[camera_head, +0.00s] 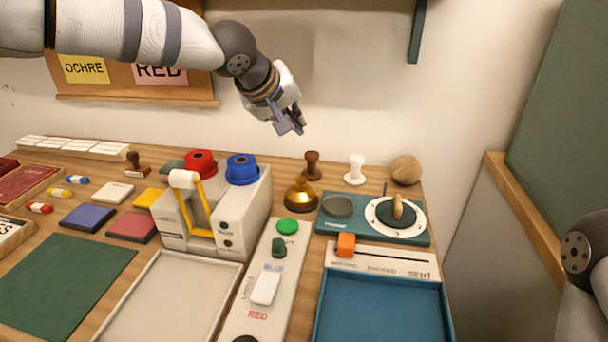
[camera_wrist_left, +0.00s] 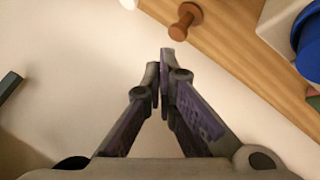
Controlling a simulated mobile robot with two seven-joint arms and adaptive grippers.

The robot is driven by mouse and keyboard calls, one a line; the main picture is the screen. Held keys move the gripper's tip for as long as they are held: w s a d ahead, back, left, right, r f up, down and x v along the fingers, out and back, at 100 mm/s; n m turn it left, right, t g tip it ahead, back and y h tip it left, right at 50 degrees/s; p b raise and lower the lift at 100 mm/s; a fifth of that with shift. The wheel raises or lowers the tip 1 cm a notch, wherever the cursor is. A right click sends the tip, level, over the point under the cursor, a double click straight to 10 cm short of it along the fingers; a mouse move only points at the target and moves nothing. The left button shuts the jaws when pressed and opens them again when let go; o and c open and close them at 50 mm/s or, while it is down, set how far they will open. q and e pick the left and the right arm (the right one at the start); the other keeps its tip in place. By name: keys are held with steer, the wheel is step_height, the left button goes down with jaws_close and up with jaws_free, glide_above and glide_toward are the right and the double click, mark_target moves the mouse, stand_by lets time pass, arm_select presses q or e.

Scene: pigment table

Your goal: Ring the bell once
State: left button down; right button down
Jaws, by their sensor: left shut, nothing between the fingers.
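The brass bell (camera_head: 301,196), dome-shaped on a dark base, stands on the table between the grey machine and the green dial plate. My left gripper (camera_head: 291,128) is shut and empty, raised in the air behind and above the bell, in front of the wall. In the left wrist view its fingertips (camera_wrist_left: 163,62) meet with nothing between them. The bell cannot be made out in the left wrist view. My right gripper is not in view; only part of my right arm shows at the right edge.
A brown stamp (camera_head: 312,166) and a white stamp (camera_head: 355,171) stand just behind the bell. The brown one also shows in the left wrist view (camera_wrist_left: 185,22). The grey machine (camera_head: 214,215) with red and blue rolls is left of the bell. A wooden ball (camera_head: 406,170) sits farther right.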

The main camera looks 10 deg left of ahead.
mark_target(297, 178)
arm_select(q)
steer(key=shift+w+f, duration=0.1)
steer(key=shift+f, duration=4.35)
steer(key=shift+f, duration=0.1)
steer(key=shift+f, duration=0.35)
steer(key=shift+f, duration=0.6)
steer(key=shift+r, duration=1)
steer(key=shift+r, duration=2.55)
